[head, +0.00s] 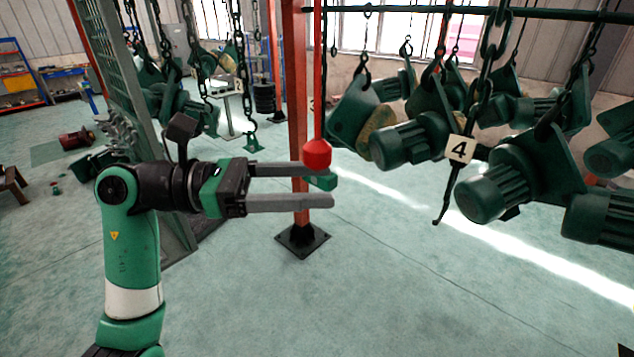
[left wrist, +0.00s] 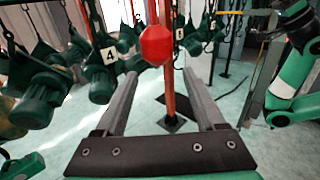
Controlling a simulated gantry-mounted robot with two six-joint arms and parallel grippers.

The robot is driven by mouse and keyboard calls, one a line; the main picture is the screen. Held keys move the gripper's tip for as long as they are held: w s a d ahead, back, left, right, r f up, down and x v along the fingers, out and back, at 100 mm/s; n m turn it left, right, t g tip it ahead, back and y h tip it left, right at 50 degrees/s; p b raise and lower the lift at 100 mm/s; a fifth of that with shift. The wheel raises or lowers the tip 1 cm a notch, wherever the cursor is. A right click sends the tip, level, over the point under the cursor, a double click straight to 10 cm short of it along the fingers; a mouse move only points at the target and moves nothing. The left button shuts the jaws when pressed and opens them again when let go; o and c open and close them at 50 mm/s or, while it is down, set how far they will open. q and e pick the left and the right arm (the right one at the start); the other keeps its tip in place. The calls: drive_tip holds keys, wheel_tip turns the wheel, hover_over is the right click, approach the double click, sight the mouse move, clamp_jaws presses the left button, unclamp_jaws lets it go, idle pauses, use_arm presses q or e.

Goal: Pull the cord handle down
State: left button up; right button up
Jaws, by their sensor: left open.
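The cord handle is a red faceted knob (head: 317,153) at the lower end of a straight red cord (head: 318,70). My left gripper (head: 331,186) is open and empty, reaching in from the left with its fingertips close to the knob. In the head view the knob sits just above the upper fingertip; contact cannot be told. In the left wrist view the knob (left wrist: 156,45) shows centred between the two fingers, at or beyond their tips. My right gripper is not in view.
A red post (head: 295,130) on a dark base plate stands behind the knob. Green hoist motors (head: 408,143) hang on chains to the right, one with a "4" tag (head: 461,149). More hoists hang behind my left arm. The floor (head: 400,300) in front is clear.

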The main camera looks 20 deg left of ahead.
use_arm(q)
drive_tip(key=b+v, duration=0.1)
drive_tip(key=v, duration=0.9)
drive_tip(key=shift+a+b, duration=0.2)
drive_tip(key=shift+b, duration=0.1)
drive_tip(key=shift+s+f, duration=0.1)
